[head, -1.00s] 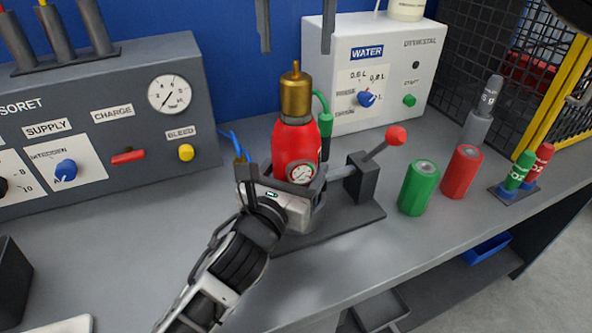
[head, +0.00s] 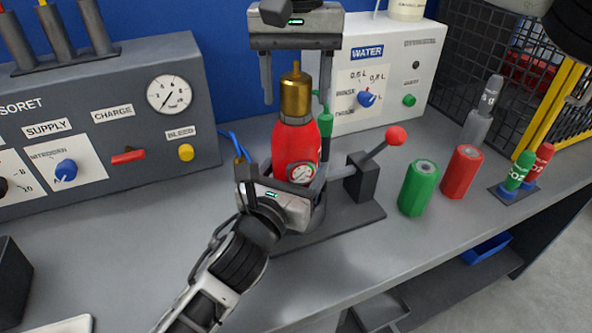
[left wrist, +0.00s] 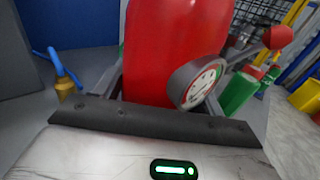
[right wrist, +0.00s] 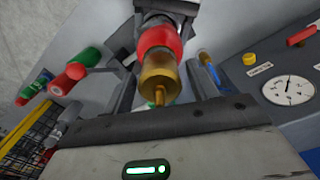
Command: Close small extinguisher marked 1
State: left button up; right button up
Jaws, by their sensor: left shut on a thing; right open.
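The small red extinguisher (head: 290,150) stands upright in a dark clamp stand (head: 345,220) on the bench. It has a brass cap (head: 295,95) on top with a thin tip, and a round gauge on its front. No mark 1 is legible on it. My left gripper (head: 287,180) is shut around its lower body; the red body and gauge (left wrist: 198,85) fill the left wrist view. My right gripper (head: 297,92) is open above, pointing down, one finger each side of the cap without visible contact. The right wrist view shows the cap (right wrist: 158,80) between the fingers.
The stand's red-knobbed lever (head: 396,136) reaches right. A green cylinder (head: 417,188) and a red cylinder (head: 461,172) stand beside it. The grey charging panel (head: 120,100) is at left, the white water unit (head: 425,70) behind. The front left bench is mostly clear.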

pick_arm(q)
jog(key=shift+f, duration=0.1)
pick_arm(e)
jog(key=shift+f, duration=0.4)
